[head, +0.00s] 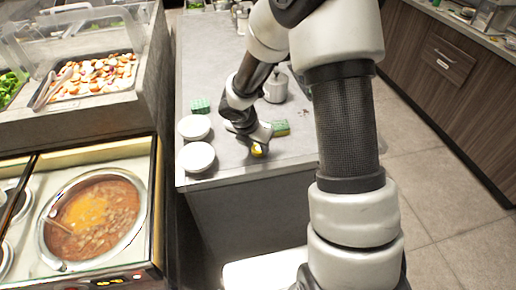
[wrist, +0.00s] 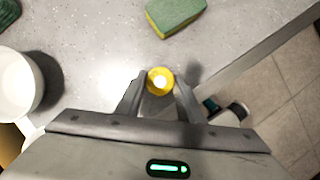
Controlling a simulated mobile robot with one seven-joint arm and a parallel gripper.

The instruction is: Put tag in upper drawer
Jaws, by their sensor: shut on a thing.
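My gripper (head: 257,143) is low over the near end of the grey counter. In the wrist view its two fingers (wrist: 160,88) are shut on a small round yellow thing (wrist: 159,77) with a pale, bright centre. It may be the tag; no writing shows on it. The yellow thing also shows below the gripper in the head view (head: 258,152). I cannot tell whether it still touches the counter. A wooden drawer front (head: 447,60) with a bar handle is in the cabinets at the right and looks shut. I cannot tell whether it is the upper drawer.
A green-yellow sponge (wrist: 176,13) and a metal pot (head: 275,88) are nearby. The counter (head: 290,160) ends close by; tiled floor (head: 430,160) lies open between it and the cabinets.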

